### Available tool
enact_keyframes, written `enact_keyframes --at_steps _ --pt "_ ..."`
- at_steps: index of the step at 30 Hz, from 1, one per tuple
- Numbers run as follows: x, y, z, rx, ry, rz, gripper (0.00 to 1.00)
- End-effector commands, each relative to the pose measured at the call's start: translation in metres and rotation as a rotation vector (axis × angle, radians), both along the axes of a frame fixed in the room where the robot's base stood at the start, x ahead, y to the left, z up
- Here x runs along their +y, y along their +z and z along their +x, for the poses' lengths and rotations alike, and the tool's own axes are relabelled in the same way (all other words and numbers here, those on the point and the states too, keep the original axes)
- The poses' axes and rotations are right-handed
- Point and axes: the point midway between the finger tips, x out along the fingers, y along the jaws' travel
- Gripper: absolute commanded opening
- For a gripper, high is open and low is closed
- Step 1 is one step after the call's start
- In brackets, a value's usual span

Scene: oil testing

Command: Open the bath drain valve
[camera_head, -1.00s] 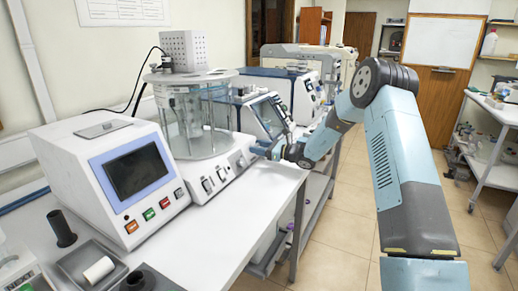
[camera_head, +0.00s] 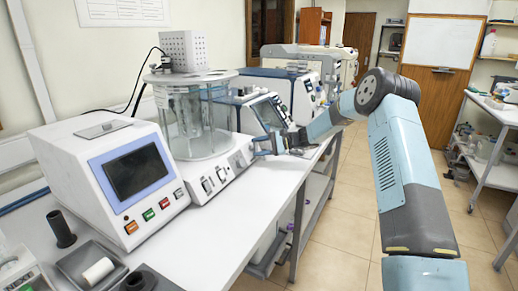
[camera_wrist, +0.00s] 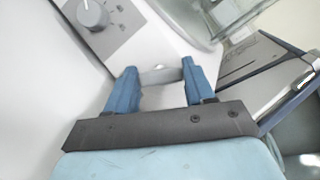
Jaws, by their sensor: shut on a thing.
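The bath is a clear glass cylinder (camera_head: 195,118) on a white base (camera_head: 215,170) with a row of switches. My gripper (camera_head: 264,146) is at the right end of this base. In the wrist view my gripper (camera_wrist: 160,76) has two blue fingers, shut on a small pale metallic drain valve (camera_wrist: 160,75) that sticks out by the base's edge. Only part of the valve shows between the fingertips. In the head view the valve is too small and covered to make out.
A grey round knob (camera_wrist: 93,15) is on the base panel near my fingers. A white tester with a screen (camera_head: 138,170) stands left of the bath. Another instrument (camera_head: 268,113) stands close behind my gripper. The white table top (camera_head: 225,235) is clear in front.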

Motion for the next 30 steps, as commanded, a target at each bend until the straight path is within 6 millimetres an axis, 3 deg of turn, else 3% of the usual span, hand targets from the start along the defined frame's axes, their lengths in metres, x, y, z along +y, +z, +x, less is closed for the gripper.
enact_keyframes --at_steps 15,30 --pt "-0.0004 -0.0011 0.0001 -0.312 0.189 -0.174 0.23" --pt "-0.0005 -0.0029 -0.0011 -0.401 0.247 -0.225 0.23"
